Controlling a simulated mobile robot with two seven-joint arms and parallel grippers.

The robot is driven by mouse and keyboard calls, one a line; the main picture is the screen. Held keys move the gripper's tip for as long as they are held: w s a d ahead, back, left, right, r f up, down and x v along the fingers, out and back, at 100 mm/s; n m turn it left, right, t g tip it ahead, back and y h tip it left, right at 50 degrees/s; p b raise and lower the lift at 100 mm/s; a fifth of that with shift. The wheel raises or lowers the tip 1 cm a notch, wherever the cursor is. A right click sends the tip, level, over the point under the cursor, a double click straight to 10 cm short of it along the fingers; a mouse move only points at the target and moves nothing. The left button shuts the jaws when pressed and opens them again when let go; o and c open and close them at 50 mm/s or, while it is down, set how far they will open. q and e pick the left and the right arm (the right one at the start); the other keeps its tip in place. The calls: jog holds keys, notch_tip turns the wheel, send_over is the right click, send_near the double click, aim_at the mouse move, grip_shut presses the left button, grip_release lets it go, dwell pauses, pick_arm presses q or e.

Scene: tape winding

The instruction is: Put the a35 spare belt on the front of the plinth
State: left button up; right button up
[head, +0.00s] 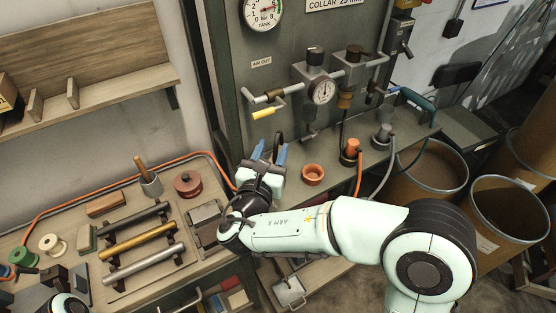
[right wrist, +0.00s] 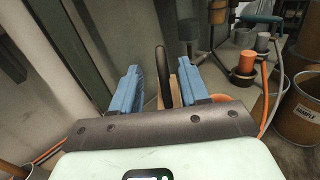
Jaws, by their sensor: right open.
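My right gripper (head: 268,152) reaches over the counter below the grey panel. Its two blue fingers are apart. In the right wrist view, the open gripper (right wrist: 162,90) has a thin black upright loop (right wrist: 161,72), which looks like the belt, between its fingers with gaps on both sides. A pale wooden piece (right wrist: 174,90), possibly the plinth, shows behind the loop, mostly hidden by the gripper. In the head view a dark upright strip (head: 277,143) shows by the fingers. No a35 label is readable.
An orange ring-shaped cup (head: 313,174) sits just right of my right gripper. Valves and a gauge (head: 322,90) project from the panel above. Orange and grey plugs with hoses (head: 351,150) stand farther right. Bars (head: 138,241) and spools (head: 53,244) crowd the left bench.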

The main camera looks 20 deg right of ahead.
aim_at(280, 134)
jog(key=p+x, duration=0.1)
jog(key=x, duration=0.4)
jog(key=shift+w+d, duration=0.25)
jog(key=shift+d, duration=0.1)
jog(key=shift+w+d+f, duration=0.1)
jog(key=shift+w+d, duration=0.1)
jog(key=shift+w, duration=0.15)
pick_arm(q)
jog(key=shift+w+r, duration=0.4)
jog(key=shift+r, duration=0.4)
pick_arm(e)
jog(key=shift+s, duration=0.1)
grip_shut()
